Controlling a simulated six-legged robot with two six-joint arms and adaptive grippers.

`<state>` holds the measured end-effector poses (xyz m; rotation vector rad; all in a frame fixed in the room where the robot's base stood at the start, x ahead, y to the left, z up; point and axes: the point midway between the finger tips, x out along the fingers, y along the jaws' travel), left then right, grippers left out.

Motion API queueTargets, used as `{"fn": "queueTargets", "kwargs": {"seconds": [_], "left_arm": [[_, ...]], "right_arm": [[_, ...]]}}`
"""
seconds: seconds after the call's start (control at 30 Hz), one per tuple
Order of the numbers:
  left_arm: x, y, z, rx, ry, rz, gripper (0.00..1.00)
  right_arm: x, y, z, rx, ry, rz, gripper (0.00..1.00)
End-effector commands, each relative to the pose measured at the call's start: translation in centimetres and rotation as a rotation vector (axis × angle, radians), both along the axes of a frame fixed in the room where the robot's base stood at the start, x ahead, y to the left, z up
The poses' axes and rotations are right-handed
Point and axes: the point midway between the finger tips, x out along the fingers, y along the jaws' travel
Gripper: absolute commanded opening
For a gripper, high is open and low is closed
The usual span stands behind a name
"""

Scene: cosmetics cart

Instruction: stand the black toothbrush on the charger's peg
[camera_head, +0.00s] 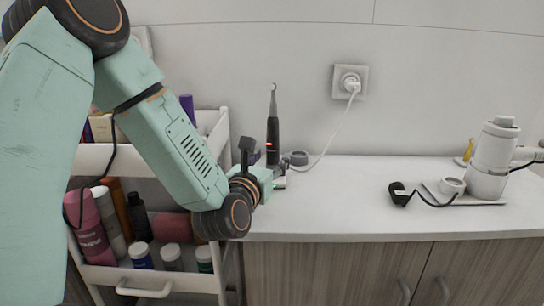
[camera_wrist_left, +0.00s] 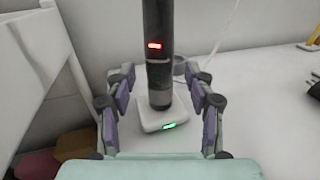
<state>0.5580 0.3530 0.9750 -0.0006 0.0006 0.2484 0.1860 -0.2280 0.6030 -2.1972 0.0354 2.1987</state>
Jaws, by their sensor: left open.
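The black toothbrush (camera_head: 272,128) stands upright on the counter near the wall, its thin grey tip up and a red light on its body. In the left wrist view, the toothbrush (camera_wrist_left: 158,40) rises from the white square charger (camera_wrist_left: 165,122), which shows a green light. Its lower end meets the charger's top; the peg itself is hidden. My left gripper (camera_wrist_left: 159,86) is open, with one finger on each side of the toothbrush and visible gaps between. In the head view, my left gripper (camera_head: 264,170) is beside the toothbrush's lower part and hides most of the charger. My right gripper is not in view.
A white cart (camera_head: 150,158) with bottles stands left of the counter (camera_head: 340,215). A small grey round object (camera_head: 298,158) sits behind the toothbrush. A white cable runs to the wall socket (camera_head: 350,81). A white appliance (camera_head: 490,165) stands at right. The counter's middle is clear.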

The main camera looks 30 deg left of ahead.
Motion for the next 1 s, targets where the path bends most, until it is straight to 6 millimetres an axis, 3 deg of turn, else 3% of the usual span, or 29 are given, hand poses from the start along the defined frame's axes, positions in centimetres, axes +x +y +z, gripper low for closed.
{"fn": "queueTargets", "kwargs": {"seconds": [0.1,0.33,1.0], "left_arm": [[-2.0,-0.4,0.0,-0.004,0.001,0.002,0.54],[-4.5,-1.1,0.0,-0.002,-0.001,0.001,0.54],[-4.9,-1.2,0.0,0.0,-0.001,0.001,0.54]], "right_arm": [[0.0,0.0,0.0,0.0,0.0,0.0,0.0],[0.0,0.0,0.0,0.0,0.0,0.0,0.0],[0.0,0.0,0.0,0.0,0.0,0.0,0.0]]}}
